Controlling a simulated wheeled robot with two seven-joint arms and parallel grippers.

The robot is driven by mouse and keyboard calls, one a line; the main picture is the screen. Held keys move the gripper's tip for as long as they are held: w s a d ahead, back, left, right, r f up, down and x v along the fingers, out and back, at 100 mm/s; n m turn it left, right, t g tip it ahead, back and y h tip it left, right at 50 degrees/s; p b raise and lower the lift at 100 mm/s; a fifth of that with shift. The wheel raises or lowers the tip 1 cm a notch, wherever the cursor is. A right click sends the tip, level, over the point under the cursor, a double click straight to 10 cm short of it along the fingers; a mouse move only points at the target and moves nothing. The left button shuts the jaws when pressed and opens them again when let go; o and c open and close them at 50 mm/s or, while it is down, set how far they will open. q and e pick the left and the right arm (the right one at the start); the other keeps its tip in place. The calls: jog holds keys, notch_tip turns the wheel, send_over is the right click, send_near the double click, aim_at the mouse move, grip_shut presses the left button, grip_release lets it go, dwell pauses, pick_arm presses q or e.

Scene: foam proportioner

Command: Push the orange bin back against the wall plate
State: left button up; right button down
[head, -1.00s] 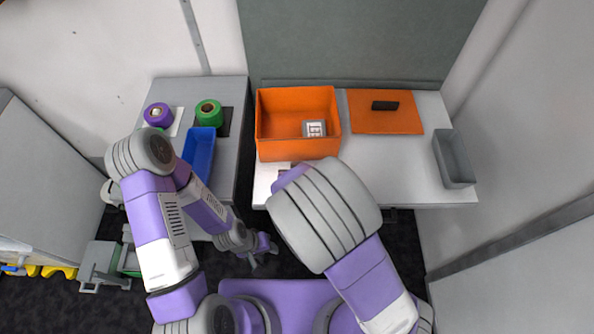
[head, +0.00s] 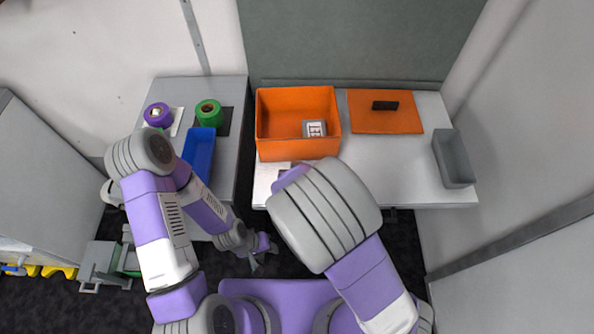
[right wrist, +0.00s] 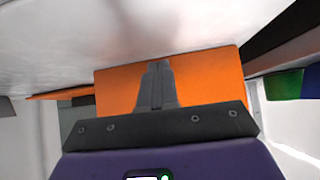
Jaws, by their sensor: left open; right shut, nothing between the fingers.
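The orange bin (head: 298,149) stands upright and open-topped at the left of the white worktop, with a small white-labelled grey box (head: 314,128) inside. The grey-green wall plate (head: 360,42) rises behind it. The bin's back edge is close to the plate's foot; I cannot tell if they touch. My right gripper (right wrist: 157,70) is shut and empty, pointing at the bin's orange face (right wrist: 212,78) in the right wrist view. Contact is unclear. In the head view my right arm hides it. My left gripper (head: 264,250) is open and low, in front of the tables, away from the bin.
An orange lid (head: 363,119) with a black handle lies right of the bin. A grey tray (head: 455,160) sits at the worktop's right edge. A left-hand table holds a blue bin (head: 199,152), a purple roll (head: 158,115) and a green roll (head: 209,112). A gap separates the tables.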

aim_at(297, 153)
jog(key=shift+w+p, duration=0.4)
jog(key=shift+w, duration=3.85)
jog(key=shift+w+p, duration=0.55)
jog(key=shift+w, duration=2.8)
jog(key=shift+s, duration=0.4)
jog(key=shift+s+p, duration=0.35)
jog(key=shift+s, duration=3.75)
